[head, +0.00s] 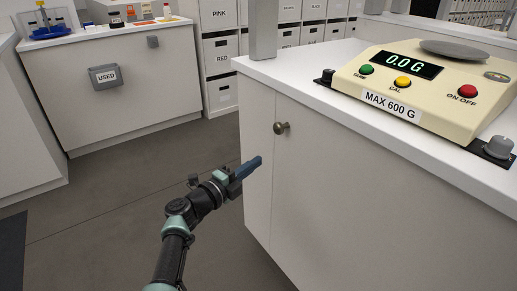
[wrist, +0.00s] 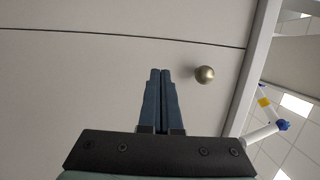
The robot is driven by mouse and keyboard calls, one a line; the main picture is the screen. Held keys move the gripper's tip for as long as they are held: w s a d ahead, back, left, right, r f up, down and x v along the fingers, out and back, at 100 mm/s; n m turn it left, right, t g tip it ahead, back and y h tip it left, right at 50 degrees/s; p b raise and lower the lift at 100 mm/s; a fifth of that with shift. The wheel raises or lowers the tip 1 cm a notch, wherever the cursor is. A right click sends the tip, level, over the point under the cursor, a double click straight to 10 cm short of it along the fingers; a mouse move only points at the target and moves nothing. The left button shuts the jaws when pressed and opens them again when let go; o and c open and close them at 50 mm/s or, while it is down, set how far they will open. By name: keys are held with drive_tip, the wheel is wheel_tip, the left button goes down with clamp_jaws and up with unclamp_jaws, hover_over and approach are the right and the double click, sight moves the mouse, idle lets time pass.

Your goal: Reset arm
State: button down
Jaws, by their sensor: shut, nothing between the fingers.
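My gripper (head: 257,163) is shut and empty, with its blue fingers together. In the head view it points at the white cabinet (head: 335,200), close to the cabinet's left side and below its round knob (head: 281,128). I cannot tell whether the fingertips touch the cabinet. In the wrist view the shut fingers (wrist: 160,75) reach up the middle of the picture against the cabinet front. The knob (wrist: 205,74) shows to their right there, apart from them.
A cream scale (head: 430,95) reading 0.0 G stands on the cabinet's white top (head: 290,72). A counter with a "USED" bin (head: 105,76) stands at the back left. Labelled drawers (head: 220,52) line the back. Grey floor (head: 120,185) is free on the left.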

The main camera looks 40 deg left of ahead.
drive_tip(key=s, duration=0.2)
drive_tip(key=s+a+p, duration=0.1)
drive_tip(key=s, duration=0.2)
drive_tip(key=shift+s, duration=0.35)
